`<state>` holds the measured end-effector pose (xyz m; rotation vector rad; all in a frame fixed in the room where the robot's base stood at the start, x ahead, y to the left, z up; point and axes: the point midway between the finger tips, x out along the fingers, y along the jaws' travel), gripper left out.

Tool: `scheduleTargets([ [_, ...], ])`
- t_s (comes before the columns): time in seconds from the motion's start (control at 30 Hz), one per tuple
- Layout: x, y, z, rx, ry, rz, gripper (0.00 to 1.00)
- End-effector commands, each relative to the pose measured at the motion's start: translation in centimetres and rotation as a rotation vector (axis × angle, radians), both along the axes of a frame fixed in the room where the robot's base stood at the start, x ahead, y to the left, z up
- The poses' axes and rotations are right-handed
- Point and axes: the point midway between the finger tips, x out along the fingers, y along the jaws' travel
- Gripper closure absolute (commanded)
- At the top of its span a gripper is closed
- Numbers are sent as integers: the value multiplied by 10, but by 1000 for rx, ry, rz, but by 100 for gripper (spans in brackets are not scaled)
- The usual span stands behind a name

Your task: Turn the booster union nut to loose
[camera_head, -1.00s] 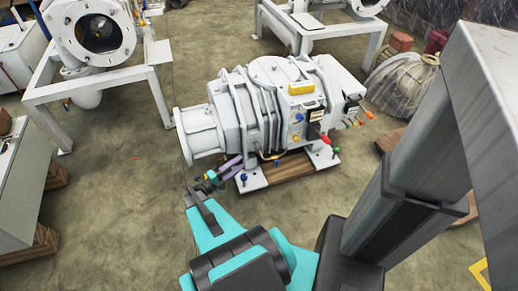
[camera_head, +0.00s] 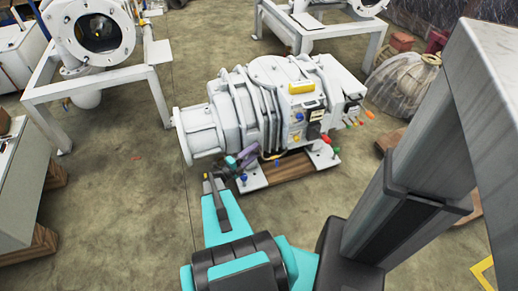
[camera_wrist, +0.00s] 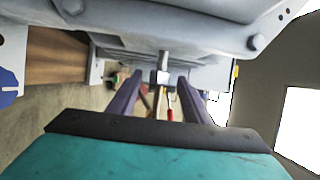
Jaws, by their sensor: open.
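The booster is the large white ribbed pump (camera_head: 250,105) in the middle of the head view. My gripper (camera_head: 247,155) is at its lower front side, just above the blue knob (camera_head: 243,178). In the wrist view my gripper (camera_wrist: 158,85) has its two purple-grey fingers apart, with the pump's underside above them. A small grey fitting (camera_wrist: 162,77) hangs from the underside and shows between the fingers; it may be the union nut, but I cannot tell. Whether the fingers touch it is unclear. In the head view the nut cannot be made out beside my gripper.
The pump stands on a wooden pallet (camera_head: 285,168) with metal feet. A white frame with a round port (camera_head: 98,75) stands at the left. The concrete floor (camera_head: 115,190) at front left is clear.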

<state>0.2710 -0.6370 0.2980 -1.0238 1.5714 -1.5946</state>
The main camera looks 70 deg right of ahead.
Motion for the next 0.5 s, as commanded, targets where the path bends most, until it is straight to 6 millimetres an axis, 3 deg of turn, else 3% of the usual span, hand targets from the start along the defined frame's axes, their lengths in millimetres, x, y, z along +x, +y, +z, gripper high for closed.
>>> scheduleTargets([
  [0.2, -11, -20, 1, 0, 0, -1, 55],
  [0.5, -15, -27, 2, 0, 0, 0, 55],
])
